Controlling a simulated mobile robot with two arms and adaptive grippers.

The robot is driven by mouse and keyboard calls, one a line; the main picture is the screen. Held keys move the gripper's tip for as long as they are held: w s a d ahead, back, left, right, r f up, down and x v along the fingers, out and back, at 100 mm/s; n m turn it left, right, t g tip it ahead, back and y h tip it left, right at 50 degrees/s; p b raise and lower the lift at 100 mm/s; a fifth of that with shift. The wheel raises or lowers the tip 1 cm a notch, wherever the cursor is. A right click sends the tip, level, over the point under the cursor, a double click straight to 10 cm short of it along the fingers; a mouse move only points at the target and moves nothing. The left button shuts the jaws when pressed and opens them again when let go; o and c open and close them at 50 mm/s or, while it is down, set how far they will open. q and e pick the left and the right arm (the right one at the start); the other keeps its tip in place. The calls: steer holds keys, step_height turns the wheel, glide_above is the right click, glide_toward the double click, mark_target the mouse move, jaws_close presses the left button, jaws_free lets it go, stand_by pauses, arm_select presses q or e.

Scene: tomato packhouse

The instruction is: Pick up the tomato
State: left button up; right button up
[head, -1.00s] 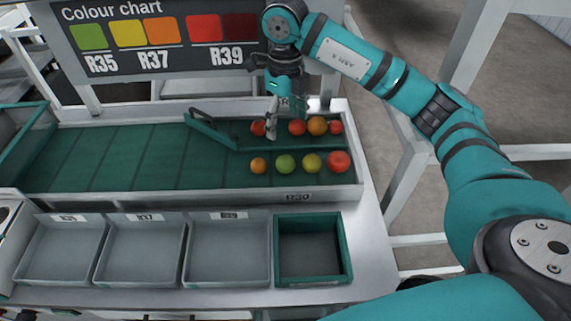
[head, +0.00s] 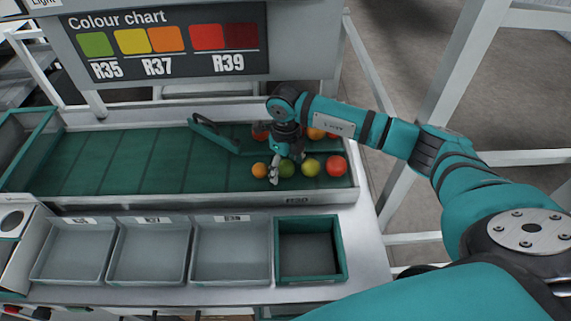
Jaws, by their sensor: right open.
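Several tomatoes lie at the right end of the green belt in two rows. The front row has a small orange tomato (head: 259,171), a green tomato (head: 287,170), a yellow-green tomato (head: 311,168) and a red tomato (head: 336,166). My right gripper (head: 285,166) points down with open fingers at the green tomato. One finger shows between the orange and green tomatoes; I cannot tell whether it touches either. In the back row, a red tomato (head: 260,133) and an orange tomato (head: 316,133) show partly behind my arm. My left gripper is not in view.
A green divider bar (head: 213,133) angles across the belt (head: 120,162), which is bare on its left. The colour chart board (head: 165,80) stands behind the belt.

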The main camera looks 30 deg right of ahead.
steer(key=shift+f, duration=0.1)
steer(key=shift+c, duration=0.4)
steer(key=c, duration=0.9)
steer(key=shift+o, duration=0.2)
